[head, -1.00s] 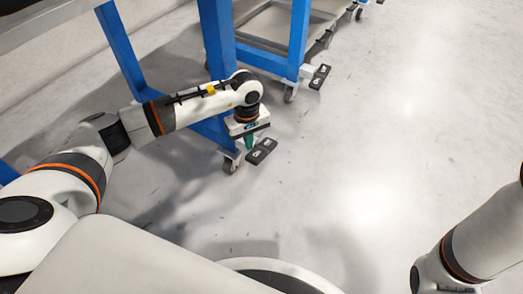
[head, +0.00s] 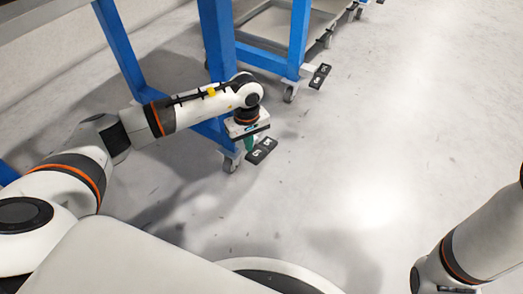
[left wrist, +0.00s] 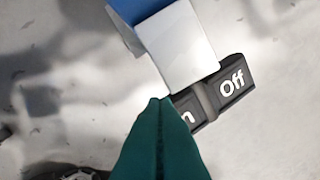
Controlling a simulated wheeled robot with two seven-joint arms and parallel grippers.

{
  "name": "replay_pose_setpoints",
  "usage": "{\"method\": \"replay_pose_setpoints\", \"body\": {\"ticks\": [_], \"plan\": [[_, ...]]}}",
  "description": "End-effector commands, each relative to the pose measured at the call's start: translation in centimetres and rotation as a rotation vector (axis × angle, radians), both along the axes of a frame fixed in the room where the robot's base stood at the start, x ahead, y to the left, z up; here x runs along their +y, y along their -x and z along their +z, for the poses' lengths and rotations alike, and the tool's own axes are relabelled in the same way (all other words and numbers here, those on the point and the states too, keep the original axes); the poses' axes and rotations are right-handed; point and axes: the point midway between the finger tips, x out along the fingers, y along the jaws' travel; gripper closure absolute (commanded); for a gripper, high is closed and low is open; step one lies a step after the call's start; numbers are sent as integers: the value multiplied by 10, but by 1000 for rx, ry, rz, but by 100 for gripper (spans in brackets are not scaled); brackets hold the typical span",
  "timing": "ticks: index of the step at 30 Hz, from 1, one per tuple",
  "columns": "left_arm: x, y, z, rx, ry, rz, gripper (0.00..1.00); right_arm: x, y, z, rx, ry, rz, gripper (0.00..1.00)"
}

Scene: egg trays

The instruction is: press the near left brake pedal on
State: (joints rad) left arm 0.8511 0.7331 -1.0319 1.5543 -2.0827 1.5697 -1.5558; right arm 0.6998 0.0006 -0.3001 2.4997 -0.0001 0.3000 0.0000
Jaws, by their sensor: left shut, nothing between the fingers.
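The near left brake pedal (head: 267,145) is a dark two-part pedal at the foot of the nearest blue frame, beside its caster. In the left wrist view its "Off" half (left wrist: 234,84) shows fully. Its other half (left wrist: 190,107) shows only an "n", the rest hidden behind the teal fingers. My left gripper (head: 249,149) is shut and empty, pointing down at that half. It shows in the left wrist view (left wrist: 158,101) with its tips overlapping the pedal's edge. I cannot tell whether they touch it. My right gripper is out of view; only part of that arm shows.
The near blue frame (head: 220,50) rises close beside my left forearm. Its caster (head: 231,163) stands left of the pedal. A second pedal (head: 320,76) sits farther back at another caster (head: 290,93). The grey floor (head: 390,120) to the right is clear.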

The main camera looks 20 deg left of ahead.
Motion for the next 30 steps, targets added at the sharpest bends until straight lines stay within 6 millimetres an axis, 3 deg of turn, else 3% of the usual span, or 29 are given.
{"method": "replay_pose_setpoints", "body": {"ticks": [30], "plan": [[0, 0, -16, 1, -1, 0, 100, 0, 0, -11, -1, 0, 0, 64]]}}
